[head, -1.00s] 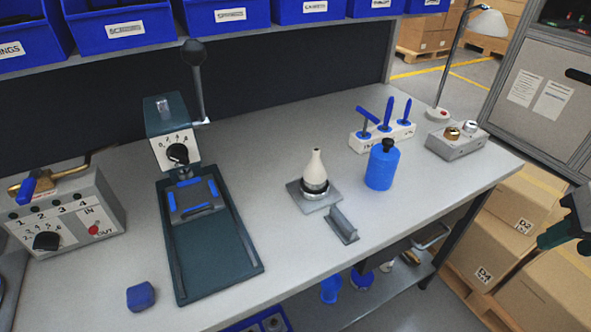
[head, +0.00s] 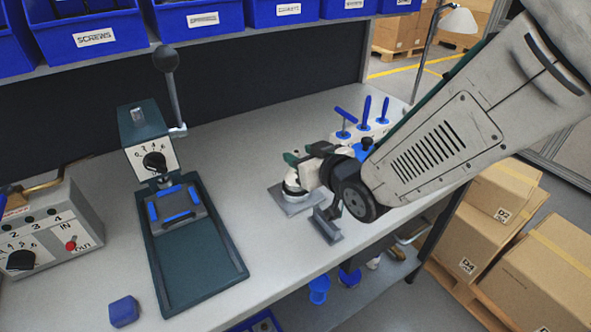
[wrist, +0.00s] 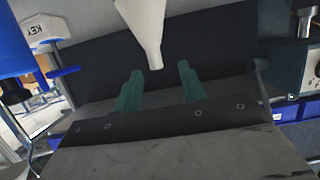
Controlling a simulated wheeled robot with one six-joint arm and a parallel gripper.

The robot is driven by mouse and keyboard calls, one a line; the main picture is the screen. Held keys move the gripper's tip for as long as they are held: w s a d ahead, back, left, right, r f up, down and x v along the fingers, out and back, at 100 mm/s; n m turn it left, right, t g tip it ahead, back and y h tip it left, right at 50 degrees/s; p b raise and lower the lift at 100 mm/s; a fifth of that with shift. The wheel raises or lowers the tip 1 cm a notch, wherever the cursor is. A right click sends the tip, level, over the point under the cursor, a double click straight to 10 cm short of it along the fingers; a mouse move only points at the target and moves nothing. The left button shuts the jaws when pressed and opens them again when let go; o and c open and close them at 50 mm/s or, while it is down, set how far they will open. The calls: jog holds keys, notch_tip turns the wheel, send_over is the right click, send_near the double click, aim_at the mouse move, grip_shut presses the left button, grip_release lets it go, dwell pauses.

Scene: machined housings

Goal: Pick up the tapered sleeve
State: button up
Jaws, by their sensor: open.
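The tapered sleeve is pale and cone-shaped, and appears at the top middle of the wrist view (wrist: 147,28), its narrow end pointing down in that picture. In the head view it stands on a grey square plate (head: 283,201), mostly hidden behind my gripper (head: 297,157). In the wrist view my gripper (wrist: 159,85) has its two green fingers apart, with the sleeve's narrow tip showing in line with the gap between them. Nothing is held. I cannot tell whether a finger touches the sleeve.
A small grey bracket (head: 328,225) stands just in front of the plate. A rack of blue-handled tools (head: 366,125) is behind my arm, which hides much of the bench's right side. A dark green press (head: 192,250) stands left. Bench between press and plate is clear.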

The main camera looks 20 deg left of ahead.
aim_at(299, 156)
jog(key=w+a+f, duration=0.2)
jog(key=shift+w+a+f, duration=0.2)
jog(key=shift+w+a, duration=0.2)
jog(key=shift+w+a+f, duration=0.15)
jog(key=shift+w+a, duration=0.2)
grip_shut()
